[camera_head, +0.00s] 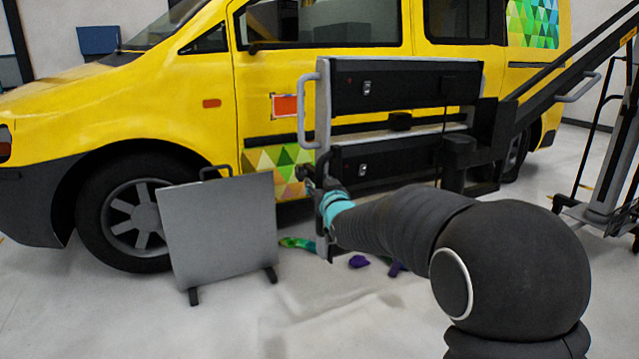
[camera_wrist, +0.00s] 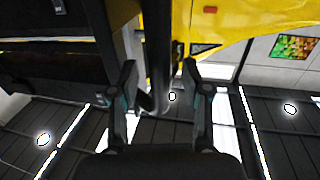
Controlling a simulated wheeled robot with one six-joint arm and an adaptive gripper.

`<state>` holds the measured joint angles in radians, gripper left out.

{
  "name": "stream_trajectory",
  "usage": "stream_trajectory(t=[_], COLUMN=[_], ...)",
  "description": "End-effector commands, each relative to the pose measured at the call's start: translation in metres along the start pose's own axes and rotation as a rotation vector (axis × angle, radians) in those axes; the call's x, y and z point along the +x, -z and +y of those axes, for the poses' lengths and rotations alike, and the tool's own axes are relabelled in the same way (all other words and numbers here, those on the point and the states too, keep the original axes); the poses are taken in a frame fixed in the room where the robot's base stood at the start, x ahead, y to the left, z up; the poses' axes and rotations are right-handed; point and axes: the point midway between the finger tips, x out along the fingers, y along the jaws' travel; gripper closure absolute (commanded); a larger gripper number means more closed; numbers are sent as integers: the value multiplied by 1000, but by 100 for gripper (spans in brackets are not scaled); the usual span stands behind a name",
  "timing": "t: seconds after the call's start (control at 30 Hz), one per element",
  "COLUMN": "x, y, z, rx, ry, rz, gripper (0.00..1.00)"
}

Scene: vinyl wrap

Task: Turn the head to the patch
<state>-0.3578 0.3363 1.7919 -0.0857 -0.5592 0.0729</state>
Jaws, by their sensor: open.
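A red-orange rectangular patch (camera_head: 286,106) with a pale border is on the yellow van's door (camera_head: 262,75), partly covered by a grey handle (camera_head: 302,108). A green, yellow and orange triangle pattern (camera_head: 272,164) is lower on the door. My gripper (camera_head: 318,185) is in front of the lower door, below the patch, by the dark panel unit. In the wrist view my gripper (camera_wrist: 159,75) has its fingers apart. A dark bar (camera_wrist: 158,45) shows between them; I cannot tell whether they touch it. A small reddish mark (camera_wrist: 210,9) shows on yellow bodywork there.
The dark panel unit (camera_head: 405,85) with a sloping rail stands against the van, right of the patch. A grey board (camera_head: 218,232) on feet stands before the front wheel. Purple scraps (camera_head: 358,262) and a green piece (camera_head: 296,243) lie on the floor. Foreground floor (camera_head: 290,320) is clear.

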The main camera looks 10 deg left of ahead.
Motion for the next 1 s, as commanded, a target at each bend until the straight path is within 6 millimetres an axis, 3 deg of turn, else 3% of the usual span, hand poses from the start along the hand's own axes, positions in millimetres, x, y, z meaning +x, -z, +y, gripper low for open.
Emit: stream_trajectory(t=[0.43,0.63,0.87,1.0], x=[10,10,9,5], y=[0,0,0,-4], z=[0,0,1,10], rx=[0,0,0,0], ry=[0,0,0,-2], rz=[0,0,0,1], gripper=[52,100,100,100])
